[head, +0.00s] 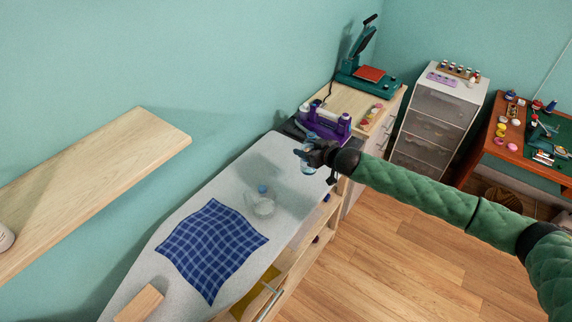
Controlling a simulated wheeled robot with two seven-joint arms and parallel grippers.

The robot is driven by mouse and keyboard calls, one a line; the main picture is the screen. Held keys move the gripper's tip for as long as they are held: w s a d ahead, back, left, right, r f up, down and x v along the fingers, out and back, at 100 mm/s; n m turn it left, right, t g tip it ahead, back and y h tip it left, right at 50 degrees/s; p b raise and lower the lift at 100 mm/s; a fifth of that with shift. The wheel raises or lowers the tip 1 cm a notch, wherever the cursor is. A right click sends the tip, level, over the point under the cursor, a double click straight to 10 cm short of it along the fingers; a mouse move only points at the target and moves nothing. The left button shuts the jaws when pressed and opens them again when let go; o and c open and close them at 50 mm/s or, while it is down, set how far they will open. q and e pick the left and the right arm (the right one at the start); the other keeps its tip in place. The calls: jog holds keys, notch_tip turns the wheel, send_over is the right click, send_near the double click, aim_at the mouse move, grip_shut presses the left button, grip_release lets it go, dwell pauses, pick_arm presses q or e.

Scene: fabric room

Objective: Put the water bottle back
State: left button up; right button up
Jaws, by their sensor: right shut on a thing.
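My right gripper (309,154) is at the end of the green-sleeved arm from the right, over the far end of the ironing board (222,188). It is shut on a clear, bluish bottle, the water bottle (308,167), which looks roughly upright. The gripper partly hides the bottle, and I cannot tell whether its base touches the board. My left gripper is not in view.
A blue checked cloth (212,248) and a wooden block (139,304) lie on the board. A wooden shelf (95,167) juts from the left wall.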

jog(key=w+a+f+b, duration=0.1)
jog(key=a+f, duration=0.1)
jog(key=f, duration=0.1)
jog(key=w+a+f+b, duration=0.1)
jog(key=a+f+b, duration=0.1)
jog(key=a, duration=0.1)
jog(key=a+f+b, duration=0.1)
jog(key=a+f, duration=0.1)
jog(key=f, duration=0.1)
jog(key=shift+w+a+f, duration=0.2)
jog(key=shift+w+f, duration=0.15)
jog(key=shift+w, duration=0.05)
jog(key=shift+f, duration=0.1)
jog(key=o, duration=1.2)
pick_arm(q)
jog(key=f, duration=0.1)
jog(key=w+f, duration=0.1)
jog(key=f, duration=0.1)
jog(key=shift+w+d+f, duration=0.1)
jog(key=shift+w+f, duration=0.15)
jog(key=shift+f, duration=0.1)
